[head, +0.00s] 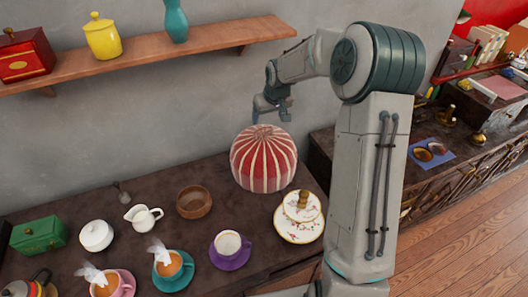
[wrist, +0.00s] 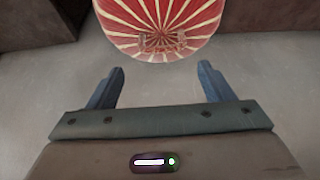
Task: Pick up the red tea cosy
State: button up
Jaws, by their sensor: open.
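The red tea cosy (head: 264,160), a dome with white stripes, stands on the dark table towards the wall. In the wrist view, its striped top (wrist: 160,22) shows at the upper edge, beyond and between the fingertips. My gripper (head: 272,108) is just above and behind the cosy's top in the head view. In the wrist view, my gripper (wrist: 160,78) has its two blue-grey fingers apart with nothing between them. I cannot tell how far the fingertips are from the cosy.
A purple cup (head: 228,243) and several other tea things fill the table's left. A wooden shelf (head: 150,54) hangs on the wall at upper left.

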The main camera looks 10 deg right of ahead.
aim_at(264, 128)
jog(key=x, duration=0.4)
jog(key=shift+f, duration=0.1)
jog(key=p+x, duration=0.1)
jog(key=x, duration=0.1)
jog(key=p+x, duration=0.1)
jog(key=x, duration=0.1)
jog(key=shift+w+a, duration=0.15)
jog(key=shift+a, duration=0.1)
jog(key=shift+w+f+p, duration=0.25)
jog(key=shift+f+p, duration=0.1)
jog(key=shift+f, duration=0.2)
jog(key=c, duration=1.2)
jog(key=shift+r, duration=0.15)
